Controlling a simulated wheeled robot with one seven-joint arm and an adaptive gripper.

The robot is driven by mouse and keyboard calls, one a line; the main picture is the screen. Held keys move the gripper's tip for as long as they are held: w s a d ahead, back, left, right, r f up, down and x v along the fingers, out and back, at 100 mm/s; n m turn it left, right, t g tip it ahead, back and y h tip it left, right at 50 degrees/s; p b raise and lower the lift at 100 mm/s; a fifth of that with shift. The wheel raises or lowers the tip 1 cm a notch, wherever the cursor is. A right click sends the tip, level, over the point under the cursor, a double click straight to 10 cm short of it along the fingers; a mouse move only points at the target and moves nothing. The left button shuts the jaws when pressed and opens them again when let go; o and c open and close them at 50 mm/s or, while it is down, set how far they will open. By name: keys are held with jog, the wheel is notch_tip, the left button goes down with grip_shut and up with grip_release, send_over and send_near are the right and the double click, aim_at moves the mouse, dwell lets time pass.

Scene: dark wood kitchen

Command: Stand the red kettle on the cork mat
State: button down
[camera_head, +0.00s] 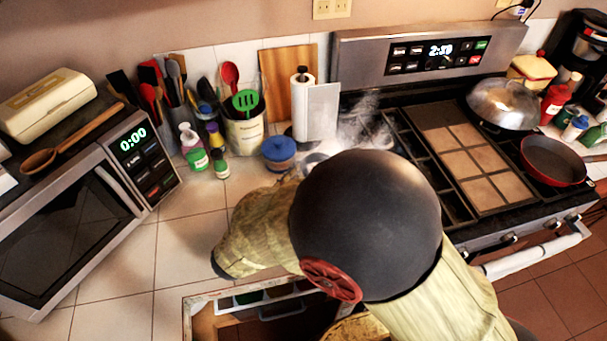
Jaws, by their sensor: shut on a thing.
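No red kettle can be made out; my large dark arm joint and tan-sleeved arm cover the middle of the view. Steam rises just behind the arm, by the left edge of the stove, and its source is mostly hidden. A grey metallic rim shows by the blue-lidded jar, too covered to identify. No cork mat can be picked out with certainty; a tan, rounded edge shows at the bottom below my arm, but I cannot tell what it is. My gripper is hidden behind my arm, so its fingers and anything in them are not visible.
An open drawer (190,322) lies at the front. The tiled counter (180,240) is clear beside the microwave (75,235). The stove holds a domed pan (503,103) and red pan (553,160).

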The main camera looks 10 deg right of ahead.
jog(key=c, duration=1.4)
grip_release()
jog(key=shift+f, duration=0.1)
jog(key=shift+f, duration=0.1)
jog(key=shift+s, duration=0.1)
jog(key=v, duration=1.2)
